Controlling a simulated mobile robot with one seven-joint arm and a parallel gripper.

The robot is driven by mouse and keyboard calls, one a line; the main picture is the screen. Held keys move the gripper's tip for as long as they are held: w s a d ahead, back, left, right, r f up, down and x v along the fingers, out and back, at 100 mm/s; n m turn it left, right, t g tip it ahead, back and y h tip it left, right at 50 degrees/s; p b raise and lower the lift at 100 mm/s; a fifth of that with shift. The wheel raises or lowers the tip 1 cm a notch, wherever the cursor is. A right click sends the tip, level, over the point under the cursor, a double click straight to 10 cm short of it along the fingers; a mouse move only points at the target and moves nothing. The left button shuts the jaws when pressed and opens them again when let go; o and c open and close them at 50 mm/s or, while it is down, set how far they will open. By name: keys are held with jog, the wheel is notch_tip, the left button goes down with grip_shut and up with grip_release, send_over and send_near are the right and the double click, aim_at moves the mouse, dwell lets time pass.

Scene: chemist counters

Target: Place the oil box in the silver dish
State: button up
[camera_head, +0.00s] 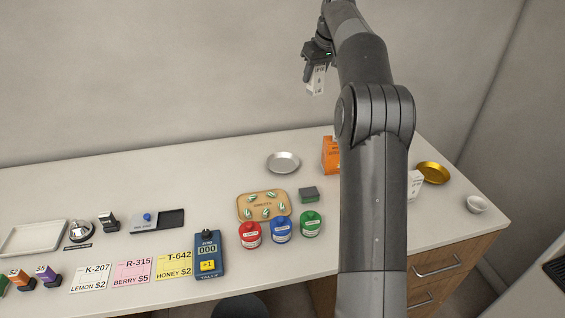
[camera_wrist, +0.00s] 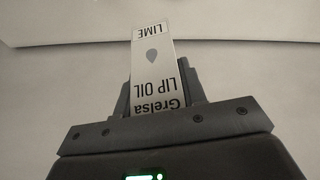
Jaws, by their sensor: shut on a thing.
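My gripper (camera_head: 316,72) is raised high above the back of the counter, in front of the wall. It is shut on a white lip oil box (camera_wrist: 156,70) marked "Grelsa LIP OIL LIME". The box (camera_head: 316,81) hangs below the fingers in the head view. The silver dish (camera_head: 283,162) is a small round dish on the counter, lower in the picture and to the left of the held box. It looks empty. In the wrist view only the box, the gripper (camera_wrist: 165,95) and a plain pale background show.
An orange box (camera_head: 331,155) stands right of the silver dish, partly behind my arm. A tan tray (camera_head: 263,206) with several sweets, coloured jars (camera_head: 281,230) and a dark green block (camera_head: 308,195) stand in front.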

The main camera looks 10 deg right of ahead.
jog(key=n, duration=0.1)
send_over(281, 164)
notch_tip(281, 164, down, 28)
jog(key=shift+f, duration=0.15)
dwell(0.4)
jog(key=shift+f, duration=0.2)
jog(key=o, duration=1)
